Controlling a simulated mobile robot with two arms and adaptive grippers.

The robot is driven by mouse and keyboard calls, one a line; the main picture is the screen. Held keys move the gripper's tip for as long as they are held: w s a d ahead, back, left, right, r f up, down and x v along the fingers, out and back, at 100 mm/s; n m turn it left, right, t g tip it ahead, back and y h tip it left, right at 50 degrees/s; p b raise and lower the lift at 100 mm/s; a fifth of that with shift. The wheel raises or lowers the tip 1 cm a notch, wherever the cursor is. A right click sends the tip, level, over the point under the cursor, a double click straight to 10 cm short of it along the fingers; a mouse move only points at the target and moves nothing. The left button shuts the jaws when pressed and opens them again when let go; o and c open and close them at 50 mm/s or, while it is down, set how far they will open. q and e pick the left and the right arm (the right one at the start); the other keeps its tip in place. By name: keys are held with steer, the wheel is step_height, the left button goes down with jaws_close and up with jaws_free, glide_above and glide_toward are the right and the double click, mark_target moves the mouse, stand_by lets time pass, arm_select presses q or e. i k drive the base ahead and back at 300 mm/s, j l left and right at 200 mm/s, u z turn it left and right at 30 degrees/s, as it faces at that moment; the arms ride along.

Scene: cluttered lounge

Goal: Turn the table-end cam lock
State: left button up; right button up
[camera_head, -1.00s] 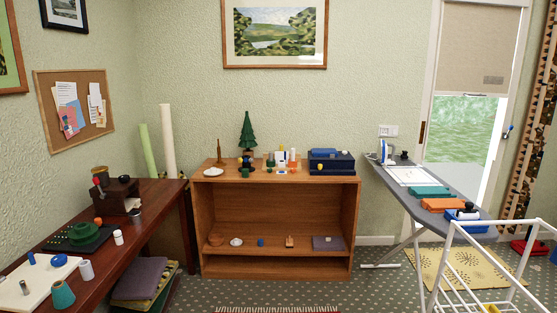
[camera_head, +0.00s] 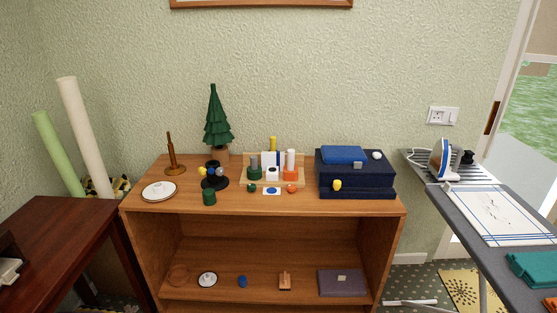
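Neither of my grippers is in view. I cannot single out a cam lock with certainty. A dark wooden table (camera_head: 62,232) stands at the left, and only part of it shows, with a pale object (camera_head: 8,270) cut off at the left edge. A wooden shelf unit (camera_head: 265,208) stands ahead against the wall. On its top, a dark blue box (camera_head: 355,175) carries a yellow knob (camera_head: 337,185), a white knob (camera_head: 377,154) and a blue pad (camera_head: 344,154). A black stand (camera_head: 214,181) with yellow and blue balls is left of centre.
The unit's top also holds a white dish (camera_head: 159,191), a small tree (camera_head: 214,115) and a wooden tray (camera_head: 300,182) with upright pegs. Small items sit on its shelf. An ironing board (camera_head: 505,235) with an iron (camera_head: 439,160) stands at the right. Tall rolls (camera_head: 83,135) lean in the left corner.

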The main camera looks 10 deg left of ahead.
mark_target(252, 187)
steer(key=i+l+z, duration=0.25)
steer(key=i, duration=0.7)
steer(key=i+l+z, duration=0.2)
steer(key=i, duration=0.75)
steer(key=k+j, duration=0.05)
steer(key=j, duration=0.05)
